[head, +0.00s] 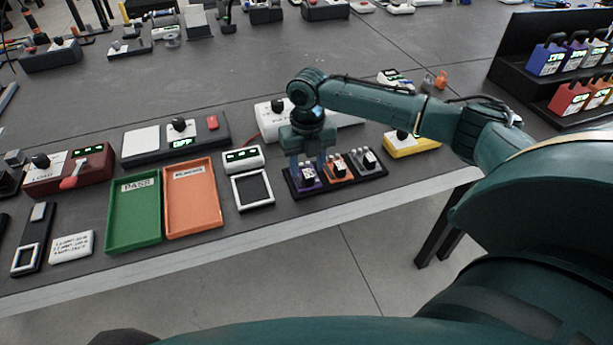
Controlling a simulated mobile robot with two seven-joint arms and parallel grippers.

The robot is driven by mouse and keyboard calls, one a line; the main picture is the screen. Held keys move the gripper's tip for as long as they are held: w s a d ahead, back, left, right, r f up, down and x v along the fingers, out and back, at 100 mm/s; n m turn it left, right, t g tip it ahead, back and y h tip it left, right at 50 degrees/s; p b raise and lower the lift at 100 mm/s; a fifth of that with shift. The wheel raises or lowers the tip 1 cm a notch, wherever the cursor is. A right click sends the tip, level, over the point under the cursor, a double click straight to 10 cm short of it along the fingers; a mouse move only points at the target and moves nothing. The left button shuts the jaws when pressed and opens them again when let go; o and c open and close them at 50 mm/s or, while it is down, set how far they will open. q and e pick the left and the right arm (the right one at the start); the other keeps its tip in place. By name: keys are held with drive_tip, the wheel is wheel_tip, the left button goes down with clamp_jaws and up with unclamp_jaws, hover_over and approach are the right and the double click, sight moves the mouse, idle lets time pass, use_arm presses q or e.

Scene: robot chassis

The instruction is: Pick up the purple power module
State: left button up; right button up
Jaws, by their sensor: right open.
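The purple power module (302,186) sits in the left slot of a small black rack (343,184) near the table's front edge. An orange module (337,172) and a grey module (366,162) stand to its right in the same rack. My right gripper (310,171) points down directly over the purple module, with its fingers open around or just above the module's top; I cannot tell whether they touch it. The gripper hides part of the module's back. My left gripper is not in view.
Left of the rack are a white-framed square (253,206), a small display (243,159), an orange tray (193,229) and a green tray (133,245). A yellow device (411,147) stands to the right. A black stand (520,75) with coloured modules is at the far right.

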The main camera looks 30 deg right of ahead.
drive_tip(key=shift+f, duration=0.95)
clamp_jaws()
